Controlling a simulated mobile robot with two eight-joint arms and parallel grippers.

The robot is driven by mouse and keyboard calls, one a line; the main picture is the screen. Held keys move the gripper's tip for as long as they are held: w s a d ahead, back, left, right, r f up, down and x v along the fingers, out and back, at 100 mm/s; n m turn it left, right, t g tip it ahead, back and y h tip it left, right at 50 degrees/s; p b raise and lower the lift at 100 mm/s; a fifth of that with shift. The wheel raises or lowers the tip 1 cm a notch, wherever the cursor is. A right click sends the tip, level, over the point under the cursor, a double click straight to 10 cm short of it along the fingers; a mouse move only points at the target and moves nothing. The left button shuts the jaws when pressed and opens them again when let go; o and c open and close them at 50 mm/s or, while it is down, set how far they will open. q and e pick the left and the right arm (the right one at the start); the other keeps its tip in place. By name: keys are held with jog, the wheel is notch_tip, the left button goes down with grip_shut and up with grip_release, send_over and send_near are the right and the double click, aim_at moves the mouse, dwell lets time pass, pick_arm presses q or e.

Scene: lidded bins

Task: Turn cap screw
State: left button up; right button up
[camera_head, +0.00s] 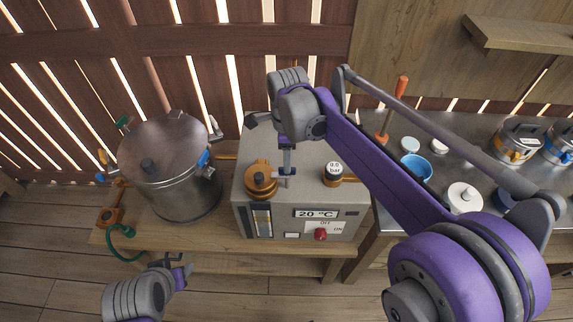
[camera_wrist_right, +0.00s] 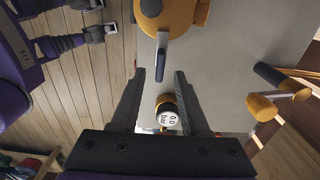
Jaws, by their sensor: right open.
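The orange cap screw (camera_head: 261,178) sits on top of the grey machine, left of its middle. In the right wrist view, the orange cap (camera_wrist_right: 172,14) is at the top, with a dark knob and a grey lever (camera_wrist_right: 161,55) pointing toward my gripper. My right gripper (camera_head: 288,180) is just right of the cap, above the machine top. In the wrist view, its fingers (camera_wrist_right: 160,76) are open, one on each side of the lever's end, with nothing gripped. My left gripper (camera_head: 175,266) is low at left, away from the cap; its jaw opening is unclear.
A white-faced pressure gauge (camera_head: 333,171) stands right of the cap and shows between my right fingers (camera_wrist_right: 167,114). The grey machine (camera_head: 304,196) has a display and red knob. A steel pot (camera_head: 172,185) stands left. Tools and containers lie on the right bench (camera_head: 443,150).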

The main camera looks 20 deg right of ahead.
aim_at(283, 178)
jog(key=shift+f, duration=1.75)
grip_shut()
